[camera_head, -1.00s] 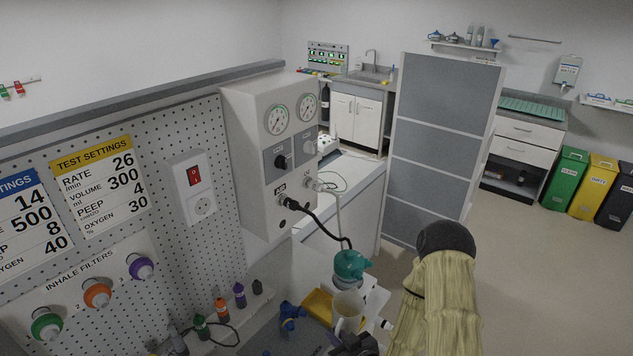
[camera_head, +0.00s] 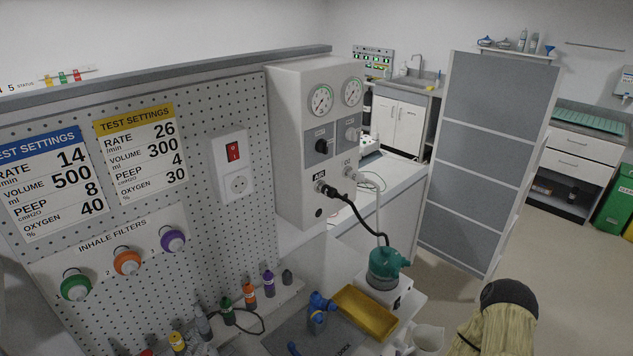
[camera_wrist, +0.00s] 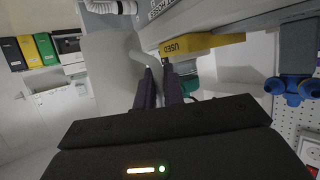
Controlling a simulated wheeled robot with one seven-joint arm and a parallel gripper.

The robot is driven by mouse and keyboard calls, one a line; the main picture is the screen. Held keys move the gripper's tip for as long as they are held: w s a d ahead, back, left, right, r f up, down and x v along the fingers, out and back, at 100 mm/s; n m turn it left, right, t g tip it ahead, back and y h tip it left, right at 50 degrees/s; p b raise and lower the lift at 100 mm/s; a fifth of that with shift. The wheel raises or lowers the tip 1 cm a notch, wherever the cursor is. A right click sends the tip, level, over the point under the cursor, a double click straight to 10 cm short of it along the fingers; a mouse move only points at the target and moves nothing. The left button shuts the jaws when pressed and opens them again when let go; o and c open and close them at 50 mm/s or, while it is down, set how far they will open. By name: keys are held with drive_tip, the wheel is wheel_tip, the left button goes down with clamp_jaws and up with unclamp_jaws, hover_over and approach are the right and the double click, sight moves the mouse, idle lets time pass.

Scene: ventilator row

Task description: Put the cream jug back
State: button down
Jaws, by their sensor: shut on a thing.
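The cream jug (camera_head: 428,338) shows at the bottom edge of the head view, right of the yellow tray (camera_head: 365,312). Its lower part is cut off there. In the wrist view the jug (camera_wrist: 105,72) is a large pale body left of the fingers, with its handle curving toward them. My gripper (camera_wrist: 158,75) is shut on the jug's handle. In the head view the fingers are hard to make out at the bottom edge. The surface under the jug is hidden, so I cannot tell its height.
A teal-topped jar (camera_head: 385,265) with a black hose stands behind the tray. A blue valve piece (camera_head: 318,310) is left of the tray. Small coloured bottles (camera_head: 249,294) line the pegboard. A grey partition (camera_head: 487,160) stands behind on the right. Open floor lies right of the bench.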

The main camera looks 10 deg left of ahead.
drive_tip(key=f, duration=0.2)
drive_tip(key=s+f, duration=0.1)
drive_tip(key=f, duration=0.2)
drive_tip(key=shift+s+f, duration=0.25)
drive_tip(key=shift+f, duration=0.1)
